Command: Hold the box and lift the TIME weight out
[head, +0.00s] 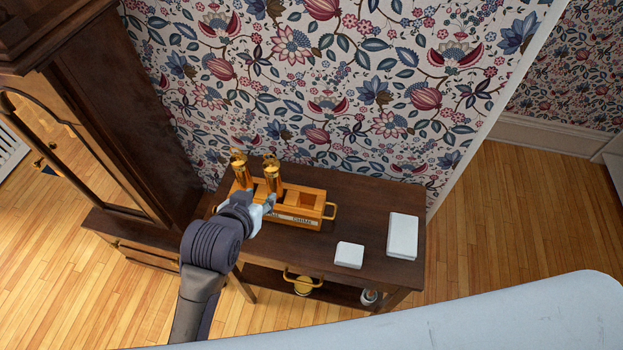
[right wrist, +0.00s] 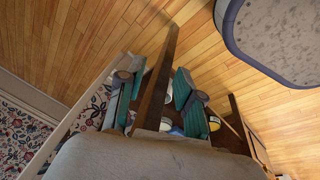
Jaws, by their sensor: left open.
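The wooden box (head: 296,212) sits on the dark side table against the wall, with a brass handle at its right end. Two brass cylindrical weights (head: 240,172) (head: 273,174) stand upright in its left part. The right compartment looks empty. Pale labels run along the front; the rightmost seems to read CHIMES, and my gripper covers others, so I cannot tell which weight is TIME. My left gripper (head: 268,204) is open at the box's front left, close below the right weight; contact is unclear. My right gripper (right wrist: 155,102) is open and empty in the right wrist view.
Two white blocks (head: 349,255) (head: 402,236) lie on the dark table (head: 375,200) right of the box. A brass-handled item (head: 303,286) and a pale round item (head: 370,297) are on the lower shelf. A tall clock case (head: 125,120) stands at left. Wooden floor is clear at right.

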